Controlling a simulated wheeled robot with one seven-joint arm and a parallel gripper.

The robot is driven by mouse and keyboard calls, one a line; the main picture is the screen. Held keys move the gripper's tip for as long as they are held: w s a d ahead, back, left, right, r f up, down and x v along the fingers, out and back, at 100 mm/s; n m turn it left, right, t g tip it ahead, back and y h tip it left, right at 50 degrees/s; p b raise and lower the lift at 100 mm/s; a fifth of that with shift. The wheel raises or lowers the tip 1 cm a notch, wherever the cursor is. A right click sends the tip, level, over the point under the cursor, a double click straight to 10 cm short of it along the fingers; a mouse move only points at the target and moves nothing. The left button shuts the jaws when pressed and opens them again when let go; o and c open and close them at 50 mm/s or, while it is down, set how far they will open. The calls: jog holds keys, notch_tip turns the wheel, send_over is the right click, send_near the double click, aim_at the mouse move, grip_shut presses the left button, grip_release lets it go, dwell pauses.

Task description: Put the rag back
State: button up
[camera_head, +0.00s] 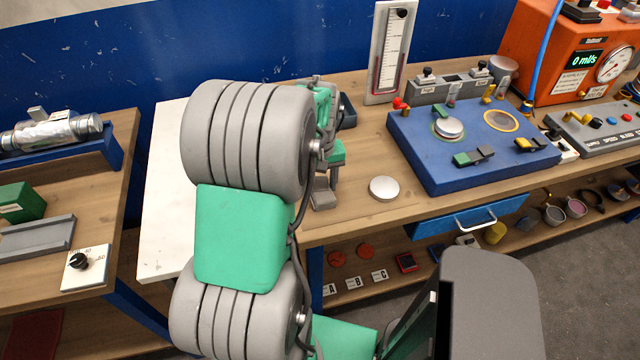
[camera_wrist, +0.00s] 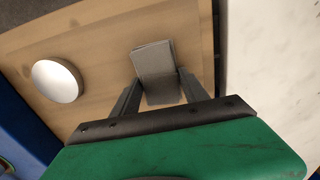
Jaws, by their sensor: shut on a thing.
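The rag (camera_wrist: 155,60) looks like a small folded grey cloth. In the wrist view it sits between the two dark fingers of my gripper (camera_wrist: 158,90), which is shut on it. In the head view the grey rag (camera_head: 322,196) shows just below my gripper (camera_head: 326,178), over the left part of the wooden bench near its front edge. My arm hides part of the gripper there. I cannot tell whether the rag touches the bench top.
A round silvery-white disc (camera_head: 384,188) lies right of the gripper. A blue panel box (camera_head: 470,175) stands farther right. A dark blue container (camera_head: 347,112) is partly hidden behind my arm. A white board (camera_head: 160,210) lies at left. Bench wood around the disc is clear.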

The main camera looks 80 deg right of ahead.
aim_at(320, 187)
jog(key=o, duration=1.3)
jog(key=shift+f, duration=0.1)
notch_tip(320, 187, up, 11)
jog(key=b, duration=0.1)
jog(key=w+a+r+n, duration=0.1)
jog(key=w+a, duration=0.2)
jog(key=w, duration=0.3)
jog(key=w+a+r+n, duration=0.1)
jog(key=w+a+n, duration=0.15)
jog(key=w, duration=0.45)
jog(key=w+a+n+t+h, duration=0.1)
jog(key=w+a+n, duration=0.2)
jog(key=w+a, duration=0.8)
jog(key=a+n+t, duration=0.1)
jog(key=a, duration=0.7)
jog(key=w+a+f+n+t, duration=0.1)
jog(key=a+n, duration=0.1)
jog(key=a, duration=0.7)
jog(key=a+f+n+y, duration=0.1)
jog(key=a+n, duration=0.1)
jog(key=a, duration=0.6)
jog(key=shift+w+a+f+n+t, duration=0.15)
jog(key=shift+a+n+t, duration=0.1)
jog(key=shift+a+t, duration=0.15)
jog(key=shift+d, duration=0.1)
